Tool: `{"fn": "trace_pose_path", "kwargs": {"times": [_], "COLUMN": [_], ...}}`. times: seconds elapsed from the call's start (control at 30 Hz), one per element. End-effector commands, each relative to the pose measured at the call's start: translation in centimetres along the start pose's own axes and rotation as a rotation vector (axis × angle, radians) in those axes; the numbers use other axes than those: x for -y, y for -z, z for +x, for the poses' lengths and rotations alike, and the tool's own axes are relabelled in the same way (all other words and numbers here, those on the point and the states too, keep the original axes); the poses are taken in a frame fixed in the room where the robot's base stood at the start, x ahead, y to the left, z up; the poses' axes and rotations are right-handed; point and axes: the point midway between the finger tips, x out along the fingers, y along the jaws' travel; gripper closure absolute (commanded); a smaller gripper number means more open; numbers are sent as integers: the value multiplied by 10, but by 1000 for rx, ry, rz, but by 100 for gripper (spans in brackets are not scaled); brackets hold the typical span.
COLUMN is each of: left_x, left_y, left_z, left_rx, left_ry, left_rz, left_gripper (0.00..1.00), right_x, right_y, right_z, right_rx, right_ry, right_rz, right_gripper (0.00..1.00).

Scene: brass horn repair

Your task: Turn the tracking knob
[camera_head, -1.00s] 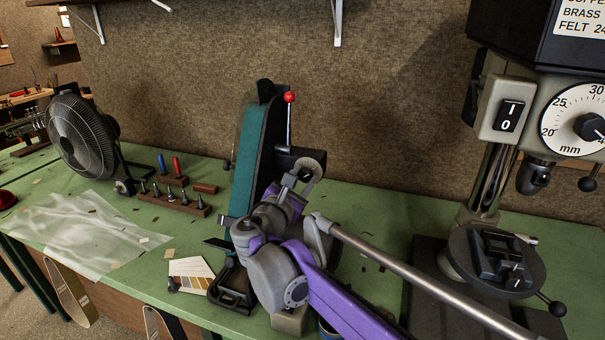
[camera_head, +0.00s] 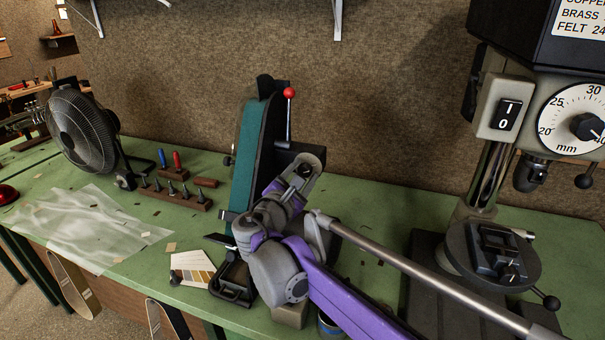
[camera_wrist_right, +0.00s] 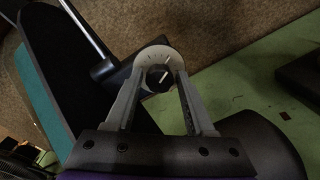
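The tracking knob (camera_wrist_right: 159,77) is a small round black knob with a white pointer line, set on a pale disc (camera_wrist_right: 151,57) on the side of the belt sander (camera_head: 264,150). In the right wrist view the line slants up to the right. My right gripper (camera_wrist_right: 160,79) has one fingertip on each side of the knob, very close to it. I cannot tell whether the fingers press on it. In the head view my right gripper (camera_head: 307,170) is at the sander's right side and hides the knob. My left gripper is not in view.
A red-tipped lever (camera_head: 289,94) rises behind my right gripper. A drill press (camera_head: 490,255) stands to the right. A fan (camera_head: 80,130), a tool rack (camera_head: 175,195), a clear sheet (camera_head: 85,228) and a colour card (camera_head: 192,268) are left of the sander on the green bench.

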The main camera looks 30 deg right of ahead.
Motion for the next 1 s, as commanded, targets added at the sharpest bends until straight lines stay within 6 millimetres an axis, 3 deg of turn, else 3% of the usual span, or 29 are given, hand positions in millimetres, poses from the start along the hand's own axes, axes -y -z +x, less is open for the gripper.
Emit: {"fn": "trace_pose_path", "kwargs": {"times": [0.1,0.47,0.8,1.0], "left_x": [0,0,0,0], "left_y": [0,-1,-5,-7], "left_z": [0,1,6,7], "left_rx": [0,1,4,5], "left_ry": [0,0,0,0], "left_rz": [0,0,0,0], "left_gripper": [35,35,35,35], "right_x": [0,-1,-1,-1], "right_y": [0,0,1,1], "right_z": [0,-8,-72,-100], "right_rx": [0,-2,-4,-2], "right_ry": [-1,-3,-5,-3], "right_rz": [-1,-1,-1,-1], "right_gripper": [29,29,29,29]}}
